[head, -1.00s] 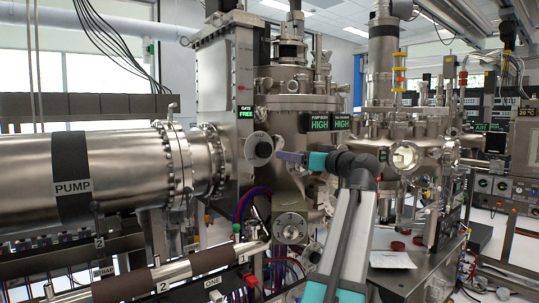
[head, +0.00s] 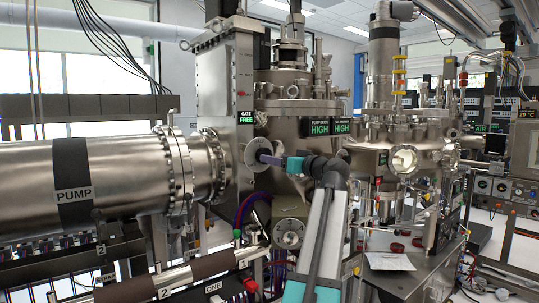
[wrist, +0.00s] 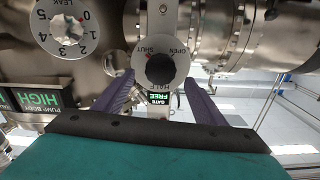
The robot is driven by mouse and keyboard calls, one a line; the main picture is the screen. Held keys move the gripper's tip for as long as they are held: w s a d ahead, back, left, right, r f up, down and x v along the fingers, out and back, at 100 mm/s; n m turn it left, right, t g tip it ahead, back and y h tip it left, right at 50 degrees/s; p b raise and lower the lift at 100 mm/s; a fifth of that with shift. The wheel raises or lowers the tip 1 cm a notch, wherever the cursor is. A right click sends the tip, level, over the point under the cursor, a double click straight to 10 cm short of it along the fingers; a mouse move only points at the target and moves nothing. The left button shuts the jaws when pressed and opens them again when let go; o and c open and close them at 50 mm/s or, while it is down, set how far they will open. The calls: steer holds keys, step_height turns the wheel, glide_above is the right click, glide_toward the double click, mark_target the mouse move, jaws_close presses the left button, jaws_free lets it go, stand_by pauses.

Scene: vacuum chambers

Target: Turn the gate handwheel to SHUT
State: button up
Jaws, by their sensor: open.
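The gate handwheel (head: 251,147) is a pale round dial on the steel gate housing, partly covered by my gripper in the head view. In the wrist view the handwheel (wrist: 160,70) has a dark central knob, with SHUT at upper left, OPEN at upper right and HALF below. My gripper (head: 266,157) is close in front of the dial. In the wrist view its two purple fingers are spread, one on each side of the knob, holding nothing. The gate sign (head: 246,115) reads FREE in green.
A numbered LEAK dial (wrist: 62,28) sits at upper left in the wrist view. The PUMP cylinder (head: 110,185) fills the left of the head view. A PUMP BODY display (head: 319,129) reads HIGH. Flanges and chambers crowd the right.

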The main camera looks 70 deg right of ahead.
steer(key=p+x, duration=0.1)
steer(key=x, duration=0.4)
steer(key=c, duration=1.1)
steer(key=shift+o, duration=0.2)
steer(key=shift+m, duration=0.8)
steer(key=o, duration=1.1)
steer(key=shift+d, duration=0.1)
steer(key=shift+c, duration=0.2)
